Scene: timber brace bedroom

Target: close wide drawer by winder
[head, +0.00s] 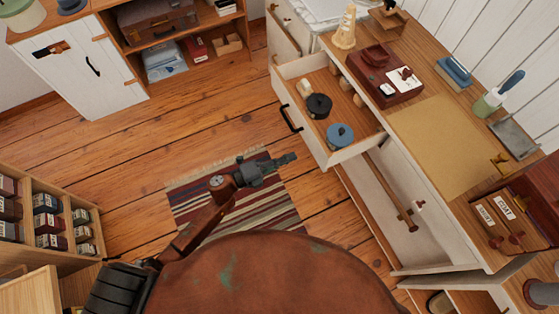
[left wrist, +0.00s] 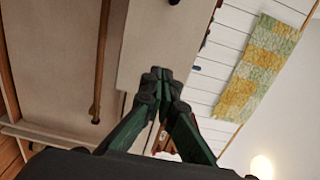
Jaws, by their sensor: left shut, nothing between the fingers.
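The wide drawer (head: 308,138) stands pulled out from the white dresser, with a black bar handle (head: 290,118) on its front. A black round item (head: 319,105), a blue round item (head: 340,134) and small pale pieces lie inside it. A cream upright object (head: 345,28) and a small wooden device (head: 388,18) stand on the dresser top; I cannot tell which is the winder. My left gripper (head: 288,159) is shut and empty, over the rug, apart from the drawer front in the head view. Its closed fingers (left wrist: 160,76) show in the left wrist view. My right gripper is not in view.
The dresser top (head: 435,140) holds a dark red box (head: 380,75) and a brush (head: 500,93). A wooden bar (head: 400,205) runs along the lower dresser. A striped rug (head: 240,205) lies on open floor. Shelves with boxes (head: 45,220) stand at left.

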